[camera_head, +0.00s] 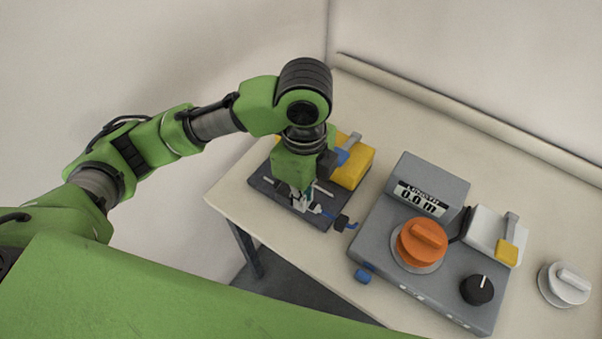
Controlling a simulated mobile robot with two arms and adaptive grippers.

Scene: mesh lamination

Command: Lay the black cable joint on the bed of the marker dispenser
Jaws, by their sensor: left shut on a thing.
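The marker dispenser (355,172) looks to be the yellow unit on a dark base plate near the table's left end, with a blue part and a grey lever on top. My left gripper (303,198) points down over the dark plate in front of the yellow unit and is shut. A small black piece (342,222) with blue ends, which looks like the black cable joint, sticks out to the right of its fingers. The grip itself is partly hidden, and I cannot tell whether the piece touches the plate. My right gripper is out of view.
A grey length-measuring machine (380,232) with a display, an orange knob (421,243) and a black knob (477,289) stands to the right. A white unit with a yellow block (507,253) adjoins it. The table's back is clear.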

